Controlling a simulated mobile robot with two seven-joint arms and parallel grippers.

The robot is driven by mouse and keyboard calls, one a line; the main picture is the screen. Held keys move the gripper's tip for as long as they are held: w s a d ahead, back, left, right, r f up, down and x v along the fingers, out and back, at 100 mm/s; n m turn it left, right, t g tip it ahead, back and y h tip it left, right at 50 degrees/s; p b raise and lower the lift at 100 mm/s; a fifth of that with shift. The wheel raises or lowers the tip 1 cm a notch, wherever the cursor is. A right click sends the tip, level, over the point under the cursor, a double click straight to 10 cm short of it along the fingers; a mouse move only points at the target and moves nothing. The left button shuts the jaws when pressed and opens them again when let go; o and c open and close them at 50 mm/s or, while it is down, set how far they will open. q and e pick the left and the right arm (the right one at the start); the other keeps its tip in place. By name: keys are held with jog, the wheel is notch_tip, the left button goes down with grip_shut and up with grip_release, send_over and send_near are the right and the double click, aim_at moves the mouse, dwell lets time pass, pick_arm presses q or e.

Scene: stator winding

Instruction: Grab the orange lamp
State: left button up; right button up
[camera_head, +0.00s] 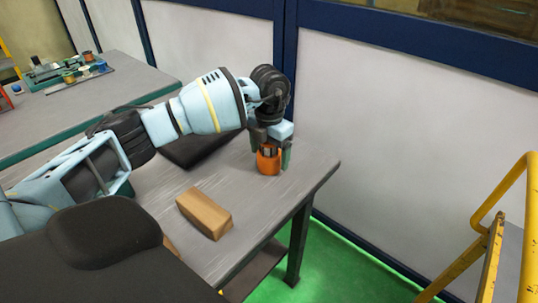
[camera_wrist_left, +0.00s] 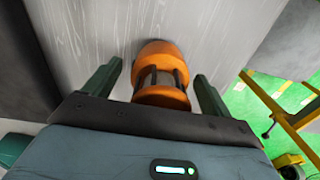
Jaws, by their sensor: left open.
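The orange lamp (camera_head: 268,163) stands on the grey table near its far right corner. In the left wrist view the lamp (camera_wrist_left: 160,92) shows as an orange body with a dark-barred middle section. My left gripper (camera_head: 271,158) is at the lamp, pointing down over it. Its two green fingers are apart, one on each side of the lamp, as the left wrist view shows (camera_wrist_left: 158,82). Gaps show between the lamp and both fingers in that view. My right gripper is not in view.
A wooden block (camera_head: 204,213) lies on the grey table (camera_head: 170,187) in front of the lamp. A dark flat object (camera_head: 192,150) is behind my left arm. A yellow railing (camera_head: 500,220) stands at the right. Another table (camera_head: 60,115) with small parts is at the back left.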

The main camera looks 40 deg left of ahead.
pick_arm(q)
jog(key=shift+f, duration=0.1)
jog(key=c, duration=1.2)
jog(key=shift+r, duration=0.85)
jog(key=shift+s+d+r, duration=0.1)
jog(key=shift+d+r, duration=0.05)
jog(key=shift+r, duration=0.35)
jog(key=shift+s+d+r, duration=0.1)
jog(key=shift+r, duration=0.35)
jog(key=s+d, duration=0.3)
jog(key=s+d+r, duration=0.1)
jog(key=s+d, duration=0.2)
jog(key=d, duration=0.1)
jog(key=s+d, duration=0.4)
jog(key=shift+s+d+r, duration=0.1)
jog(key=shift+d+r, duration=0.1)
jog(key=shift+d, duration=0.05)
